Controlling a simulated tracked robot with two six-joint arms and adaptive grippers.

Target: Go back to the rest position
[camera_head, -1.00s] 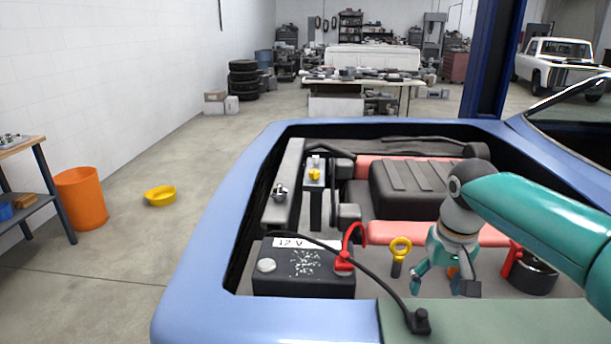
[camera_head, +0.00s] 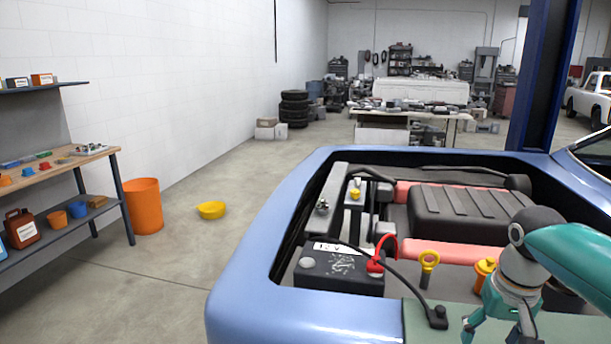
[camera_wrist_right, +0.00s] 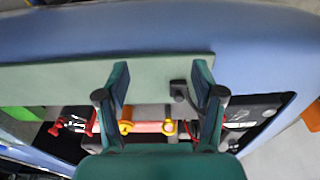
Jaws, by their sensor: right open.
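My right gripper (camera_head: 498,334) hangs at the lower right of the head view, over the front edge of the blue car's (camera_head: 255,255) open engine bay. Its fingers are spread with nothing between them. In the right wrist view the open fingers (camera_wrist_right: 160,84) point at the grey-green fender mat (camera_wrist_right: 60,82). My left gripper is in neither view.
The bay holds a 12 V battery (camera_head: 340,270) with a black cable, a yellow ring-handled dipstick (camera_head: 428,262) and an orange-yellow cap (camera_head: 484,270). Open floor lies between.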

